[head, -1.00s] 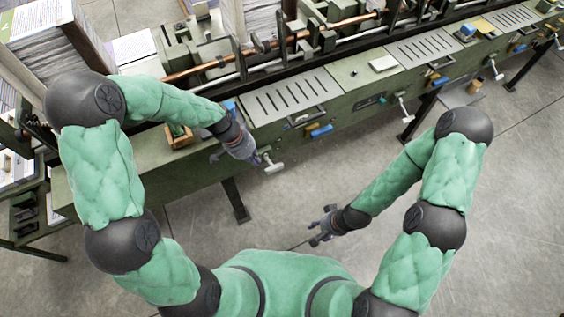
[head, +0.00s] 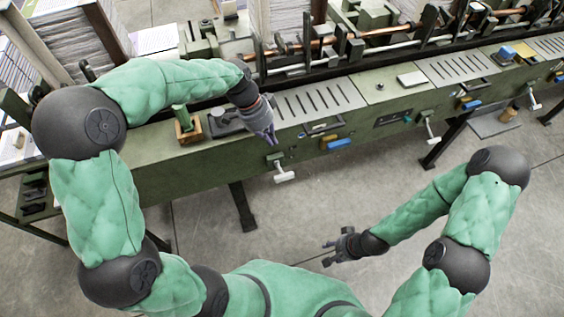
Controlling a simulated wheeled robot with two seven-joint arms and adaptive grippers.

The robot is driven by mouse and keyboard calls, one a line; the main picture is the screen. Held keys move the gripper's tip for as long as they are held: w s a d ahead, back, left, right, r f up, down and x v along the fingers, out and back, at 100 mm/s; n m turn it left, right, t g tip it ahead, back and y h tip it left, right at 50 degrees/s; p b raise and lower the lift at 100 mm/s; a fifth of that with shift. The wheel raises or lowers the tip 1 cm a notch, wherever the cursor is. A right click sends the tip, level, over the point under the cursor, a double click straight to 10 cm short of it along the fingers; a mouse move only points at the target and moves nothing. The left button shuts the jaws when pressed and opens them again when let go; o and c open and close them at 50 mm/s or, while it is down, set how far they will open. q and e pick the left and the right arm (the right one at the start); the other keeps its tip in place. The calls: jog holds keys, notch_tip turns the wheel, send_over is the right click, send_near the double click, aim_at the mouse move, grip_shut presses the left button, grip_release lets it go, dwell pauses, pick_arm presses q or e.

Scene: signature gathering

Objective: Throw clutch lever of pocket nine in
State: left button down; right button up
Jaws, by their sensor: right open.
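Several clutch levers with pale T-shaped handles hang along the green machine's front. The nearest lever (head: 283,173) is below my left gripper; others are a middle lever (head: 431,134) and a far right lever (head: 534,98). I cannot read any pocket number, so I cannot tell which is pocket nine. My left gripper (head: 268,132) is at the machine's top front edge, above and slightly left of the nearest lever and apart from its handle. Its fingers look close together, but their opening is unclear. My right gripper (head: 332,252) is open and empty over the floor in front of the machine.
The green machine (head: 170,180) runs across the view, with slotted plates (head: 318,100) on top. A blue handle (head: 340,143) is right of the nearest lever. A small wooden box (head: 188,131) sits on the deck. Stacked paper (head: 72,50) stands at left. Floor in front is clear.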

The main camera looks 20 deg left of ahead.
pick_arm(q)
jog(key=b, duration=0.4)
send_over(287, 173)
jog(key=a, duration=0.2)
jog(key=f, duration=1.1)
jog(key=shift+w+d+f, duration=0.15)
jog(key=shift+w+f, duration=0.1)
jog(key=shift+s+d+f+b, duration=0.15)
jog(key=shift+s+f, duration=0.05)
jog(key=shift+f, duration=0.2)
jog(key=shift+s+d+f+b, duration=0.1)
jog(key=shift+s+f+b, duration=0.05)
jog(key=shift+f, duration=0.25)
